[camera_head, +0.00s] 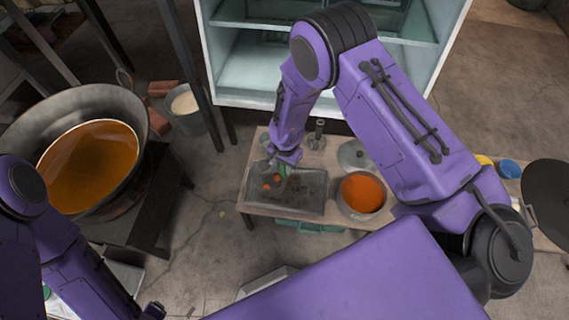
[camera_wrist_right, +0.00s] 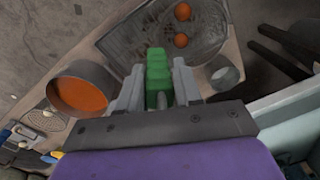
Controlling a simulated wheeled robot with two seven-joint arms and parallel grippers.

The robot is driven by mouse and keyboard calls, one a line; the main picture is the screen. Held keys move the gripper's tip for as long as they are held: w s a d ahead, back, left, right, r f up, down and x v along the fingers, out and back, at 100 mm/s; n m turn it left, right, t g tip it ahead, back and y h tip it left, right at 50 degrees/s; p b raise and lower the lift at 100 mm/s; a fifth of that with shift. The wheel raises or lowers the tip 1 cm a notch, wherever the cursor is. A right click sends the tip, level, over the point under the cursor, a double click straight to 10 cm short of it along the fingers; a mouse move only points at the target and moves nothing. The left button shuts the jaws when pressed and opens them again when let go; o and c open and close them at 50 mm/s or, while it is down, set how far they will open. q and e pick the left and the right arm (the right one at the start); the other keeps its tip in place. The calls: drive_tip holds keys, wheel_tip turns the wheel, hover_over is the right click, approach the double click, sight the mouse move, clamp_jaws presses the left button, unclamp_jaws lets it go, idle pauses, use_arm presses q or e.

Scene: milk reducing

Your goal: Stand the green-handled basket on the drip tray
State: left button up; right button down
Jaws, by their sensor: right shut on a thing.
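My right gripper (camera_head: 285,161) is over the left part of the grey drip tray (camera_head: 313,190) on the low table. In the right wrist view its fingers (camera_wrist_right: 158,88) are shut on the green handle (camera_wrist_right: 157,72) of the basket. The handle shows in the head view as a small green patch (camera_head: 283,171). Two orange balls (camera_wrist_right: 181,40) show beyond the handle, within a faint curved outline over the tray. I cannot tell whether the basket touches the tray. My left gripper (camera_head: 152,311) is at the bottom left, its jaws unclear.
A pot of orange liquid (camera_head: 362,193) stands right of the tray. A metal piece (camera_head: 317,135) and a grey lid-like thing (camera_head: 354,155) are behind it. A big pan of brown liquid (camera_head: 90,165) is at left. A pale cabinet (camera_head: 250,75) stands behind the table.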

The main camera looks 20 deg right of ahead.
drive_tip(key=shift+f, duration=0.6)
drive_tip(key=shift+f+b, duration=0.3)
drive_tip(key=shift+b, duration=0.05)
drive_tip(key=c, duration=0.7)
unclamp_jaws()
drive_tip(key=r, duration=1)
drive_tip(key=shift+s+d+r+p, duration=0.1)
drive_tip(key=shift+s+r+p, duration=0.2)
drive_tip(key=shift+r+p, duration=0.1)
drive_tip(key=shift+f, duration=0.1)
